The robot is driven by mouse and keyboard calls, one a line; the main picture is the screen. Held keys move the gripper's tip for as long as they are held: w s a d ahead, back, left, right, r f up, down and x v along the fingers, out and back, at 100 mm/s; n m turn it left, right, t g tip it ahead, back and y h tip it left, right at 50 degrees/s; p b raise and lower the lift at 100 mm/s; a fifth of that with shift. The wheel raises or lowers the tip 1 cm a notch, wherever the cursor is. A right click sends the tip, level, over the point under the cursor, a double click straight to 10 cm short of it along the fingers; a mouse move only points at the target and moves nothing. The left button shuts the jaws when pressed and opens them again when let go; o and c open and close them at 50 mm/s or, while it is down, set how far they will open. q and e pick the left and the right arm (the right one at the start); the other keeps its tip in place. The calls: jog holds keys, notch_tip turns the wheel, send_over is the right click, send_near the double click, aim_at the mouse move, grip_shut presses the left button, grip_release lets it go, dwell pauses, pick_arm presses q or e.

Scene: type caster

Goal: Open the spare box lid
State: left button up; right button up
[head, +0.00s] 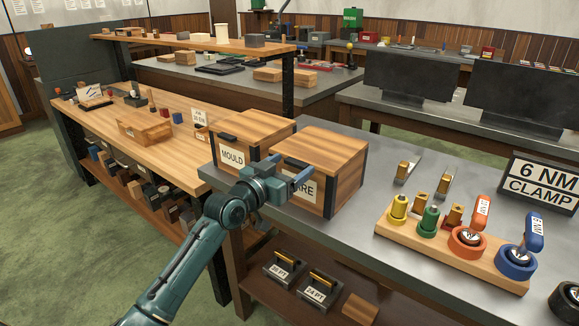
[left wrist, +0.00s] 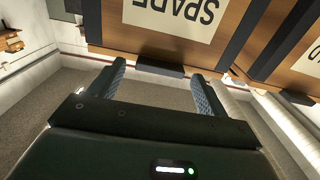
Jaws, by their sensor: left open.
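The spare box (head: 345,180) is a wooden box with dark corner strips, on the near left of the grey bench. Its lid (head: 325,146) is closed. Its front label is partly hidden by my left gripper in the head view; the label reads SPARE, upside down, in the left wrist view (left wrist: 180,14). A dark tab (left wrist: 160,68) sticks out at the lid's front edge. My left gripper (head: 290,167) is open at the front of the box. Its two fingers (left wrist: 158,72) lie either side of the tab, with nothing visibly gripped. My right gripper is not in view.
The MOULD box (head: 255,130) stands close on the left of the spare box, also closed. A wooden stand (head: 450,252) with coloured knobs and tools is to the right, beside a 6 NM CLAMP sign (head: 540,185). Bare bench (head: 360,232) lies between.

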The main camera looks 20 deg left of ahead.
pick_arm(q)
jog(key=shift+w+d, duration=0.1)
jog(key=shift+w, duration=0.1)
jog(key=c, duration=1.4)
